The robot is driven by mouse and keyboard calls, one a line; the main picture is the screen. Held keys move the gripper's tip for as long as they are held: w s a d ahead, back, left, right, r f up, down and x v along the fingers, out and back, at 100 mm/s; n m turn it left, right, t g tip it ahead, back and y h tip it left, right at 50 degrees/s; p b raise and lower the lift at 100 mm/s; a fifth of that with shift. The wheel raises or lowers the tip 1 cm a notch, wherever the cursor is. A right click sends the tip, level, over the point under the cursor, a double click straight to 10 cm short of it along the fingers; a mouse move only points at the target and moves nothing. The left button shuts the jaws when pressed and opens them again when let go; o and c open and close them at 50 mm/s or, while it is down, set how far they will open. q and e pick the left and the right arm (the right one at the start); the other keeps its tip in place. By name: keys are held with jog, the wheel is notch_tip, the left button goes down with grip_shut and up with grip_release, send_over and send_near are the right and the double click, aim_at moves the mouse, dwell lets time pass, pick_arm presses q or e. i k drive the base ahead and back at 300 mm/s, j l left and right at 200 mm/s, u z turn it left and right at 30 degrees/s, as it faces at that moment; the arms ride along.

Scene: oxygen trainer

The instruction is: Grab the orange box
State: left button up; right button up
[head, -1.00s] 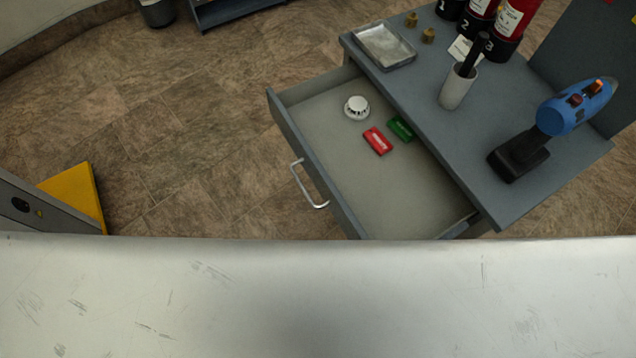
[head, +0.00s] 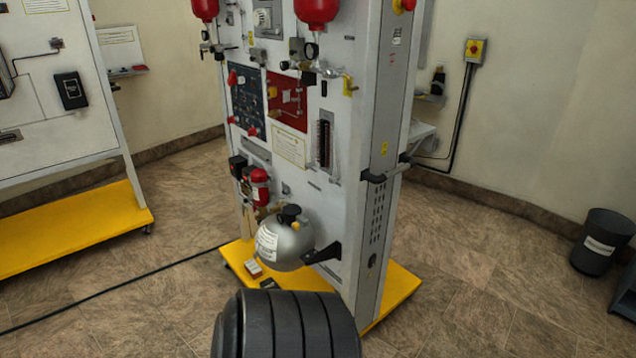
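A small box with a reddish-orange side and a pale top (head: 253,268) sits on the yellow base (head: 405,288) of the trainer panel, left of the grey round tank. It is too small to tell whether it is the orange box. A small dark item (head: 269,284) lies beside it. No other orange box shows clearly.
The trainer panel (head: 376,120) stands upright in the middle, with a grey tank (head: 284,243) low on its front. A second panel on a yellow base (head: 75,228) stands at left. A black cable (head: 150,277) crosses the floor. A dark bin (head: 601,240) stands at right.

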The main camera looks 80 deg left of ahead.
aim_at(252, 268)
jog(key=j+u, duration=0.1)
jog(key=u, duration=0.35)
jog(key=j+u, duration=0.1)
jog(key=u, duration=0.35)
jog(key=j+u, duration=0.1)
jog(key=u, duration=0.75)
jog(key=l+u, duration=0.1)
jog(key=u, duration=0.35)
jog(key=k+u, duration=0.1)
jog(key=u, duration=0.3)
jog(key=l+u, duration=0.1)
jog(key=u, duration=0.35)
jog(key=i+j+u, duration=0.35)
jog(key=i+u, duration=0.15)
jog(key=i, duration=0.25)
jog(key=i+j+u, duration=0.1)
jog(key=i+u, duration=0.25)
jog(key=i, duration=1.8)
jog(key=i+z, duration=0.45)
jog(key=i+j+z, duration=0.25)
jog(key=i+z, duration=0.15)
jog(key=i+j+z, duration=0.45)
jog(key=k+l, duration=0.05)
jog(key=l, duration=0.05)
